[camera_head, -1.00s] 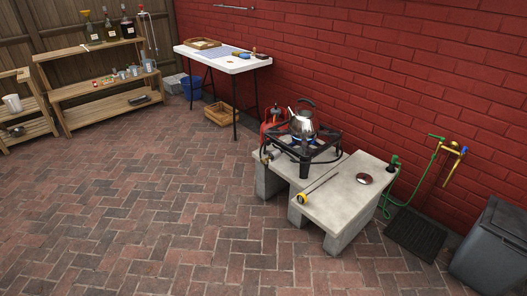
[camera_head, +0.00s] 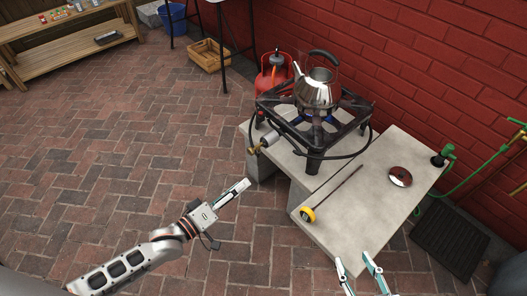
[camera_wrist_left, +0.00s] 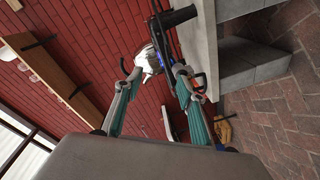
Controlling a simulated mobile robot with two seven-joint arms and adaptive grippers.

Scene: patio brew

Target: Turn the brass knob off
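The small brass knob (camera_head: 254,150) sits at the outer end of a grey valve at the left front of the black gas burner (camera_head: 315,165). A steel kettle (camera_head: 317,90) stands on the burner, with blue showing beneath it, and also shows between my fingers in the left wrist view (camera_wrist_left: 149,61). My left gripper (camera_head: 245,184) is below and left of the knob in the head view, apart from it. Its fingers are spread and empty in the left wrist view (camera_wrist_left: 155,78). My right gripper (camera_head: 354,259) is open and empty by the slab's front edge.
The concrete slab (camera_head: 340,220) carries a rod with a yellow end (camera_head: 308,214) and a dark red round object (camera_head: 400,176). A red gas cylinder (camera_head: 272,72) stands behind the burner. A black hose curves around the burner. Brick floor left of the slab is clear.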

